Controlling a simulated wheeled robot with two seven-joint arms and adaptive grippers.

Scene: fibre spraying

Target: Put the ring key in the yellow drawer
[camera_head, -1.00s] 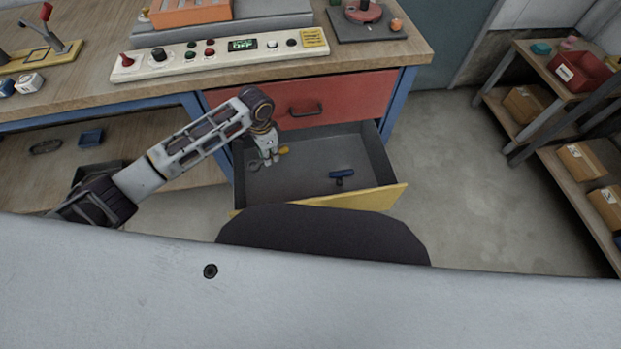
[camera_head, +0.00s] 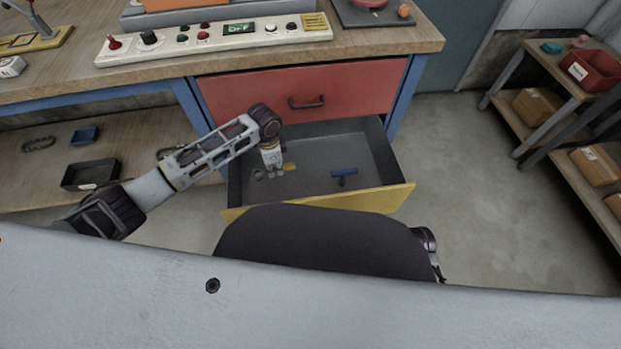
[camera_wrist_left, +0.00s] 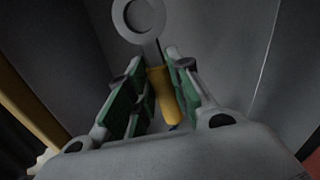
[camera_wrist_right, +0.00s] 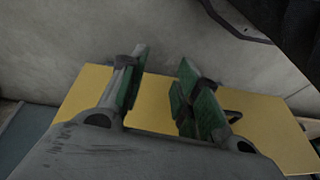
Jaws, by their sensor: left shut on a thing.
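The ring key, a grey ring end on a yellow handle (camera_wrist_left: 164,95), is between the fingers of my left gripper (camera_wrist_left: 155,85) in the left wrist view. That gripper is shut on it. In the head view my left gripper (camera_head: 273,168) reaches down inside the open yellow drawer (camera_head: 350,201), near its left side. The key's yellow handle shows just right of the fingers. The drawer is pulled out below a closed red drawer. In the right wrist view my right gripper (camera_wrist_right: 162,85) is open and empty, by the yellow drawer front (camera_wrist_right: 75,100).
A blue-handled tool (camera_head: 344,172) lies on the drawer floor, right of my left gripper. The red drawer (camera_head: 330,92) is above. A dark tray (camera_head: 90,174) sits on the lower shelf at left. Open floor lies right of the drawer.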

